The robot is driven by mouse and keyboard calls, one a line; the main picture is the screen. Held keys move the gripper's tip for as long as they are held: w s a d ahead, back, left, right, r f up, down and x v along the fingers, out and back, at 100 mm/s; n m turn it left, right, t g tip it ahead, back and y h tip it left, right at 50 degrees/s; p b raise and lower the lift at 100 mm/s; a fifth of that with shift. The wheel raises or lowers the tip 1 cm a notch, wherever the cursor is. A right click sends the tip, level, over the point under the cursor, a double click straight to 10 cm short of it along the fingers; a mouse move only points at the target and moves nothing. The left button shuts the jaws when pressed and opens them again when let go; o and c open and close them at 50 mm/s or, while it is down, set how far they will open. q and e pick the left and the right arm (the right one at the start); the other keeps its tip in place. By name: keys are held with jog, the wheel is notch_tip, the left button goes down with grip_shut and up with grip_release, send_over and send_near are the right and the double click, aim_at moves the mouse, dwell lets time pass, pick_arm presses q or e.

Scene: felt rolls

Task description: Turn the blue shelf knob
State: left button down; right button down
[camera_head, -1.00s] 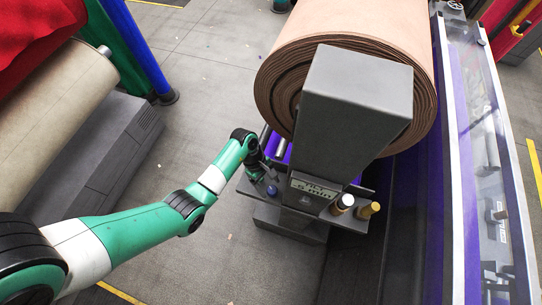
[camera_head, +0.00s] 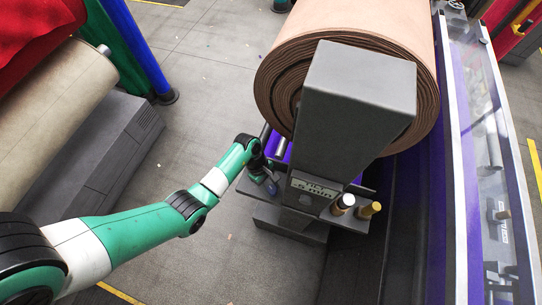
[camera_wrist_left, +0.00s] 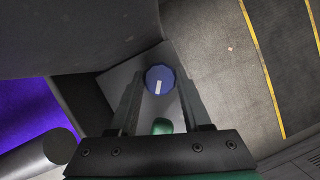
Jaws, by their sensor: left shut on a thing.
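The blue knob (camera_head: 272,188) is on the left end of the grey shelf below the big roll. It also shows in the left wrist view (camera_wrist_left: 160,79) as a round, faceted blue cap with a short white mark, nearly upright in the picture. My left gripper (camera_head: 264,178) is at the knob, with the arm reaching in from the left. In the left wrist view the two fingers (camera_wrist_left: 159,97) stand on either side of the knob, shut on it. A small green piece (camera_wrist_left: 162,126) shows between the fingers. My right gripper is not in view.
A grey post (camera_head: 352,110) with a small display (camera_head: 314,188) stands right of the knob, before the tan felt roll (camera_head: 290,50). A white-topped knob (camera_head: 344,203) and an ochre knob (camera_head: 370,210) stand on the shelf's right part. Floor left of the shelf is clear.

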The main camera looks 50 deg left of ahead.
pick_arm(q)
jog(key=shift+r+n+p, duration=0.15)
jog(key=shift+n+p, duration=0.45)
jog(key=shift+p, duration=0.25)
jog(key=n+t+p, duration=0.1)
jog(key=n+p, duration=0.3)
jog(key=shift+s+d+r+t+y, duration=0.1)
jog(key=shift+s+r+t+y, duration=0.05)
jog(key=shift+t+y, duration=0.2)
jog(key=n+t+y+p, duration=0.1)
jog(key=n+p, duration=0.2)
jog(key=n, duration=0.1)
jog(key=shift+d+p, duration=0.1)
jog(key=shift+p, duration=0.2)
jog(key=shift+f+n+t+y+p, duration=0.3)
jog(key=shift+n+p, duration=0.3)
jog(key=shift+n, duration=0.4)
jog(key=shift+c, duration=1.8)
grip_release()
